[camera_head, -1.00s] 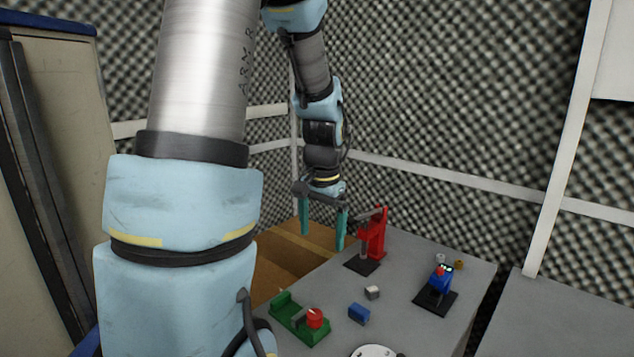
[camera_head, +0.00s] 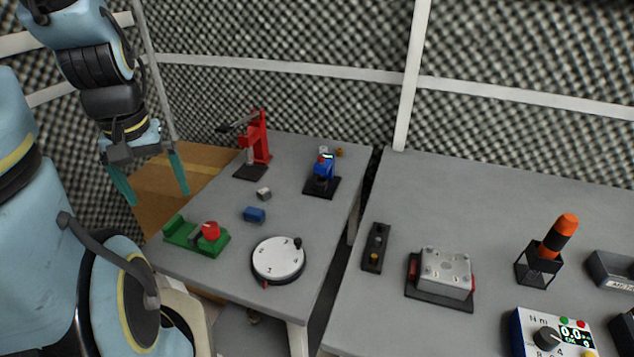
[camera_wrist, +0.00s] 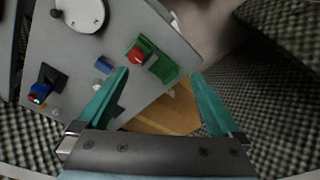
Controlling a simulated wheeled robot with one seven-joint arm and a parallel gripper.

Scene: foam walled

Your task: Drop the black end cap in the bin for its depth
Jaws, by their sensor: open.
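I cannot make out a black end cap in either view. At the right edge of the head view is a grey bin (camera_head: 612,270) with a label on its front, cut off by the frame; I cannot read the label fully. Below it a darker box (camera_head: 624,328) is also cut off. My gripper (camera_head: 155,188) is open and empty, hanging at the left, beyond the far-left side of the left table. In the wrist view its two teal fingers (camera_wrist: 160,76) are spread wide with nothing between them.
The left table (camera_head: 215,200) holds a red press (camera_head: 255,140), blue device (camera_head: 322,170), blue block (camera_head: 254,214), green fixture (camera_head: 192,236) and white dial (camera_head: 278,260). The right table (camera_head: 480,215) holds a metal block (camera_head: 446,272), orange-topped tool (camera_head: 560,232) and meter (camera_head: 552,335). A gap separates the tables.

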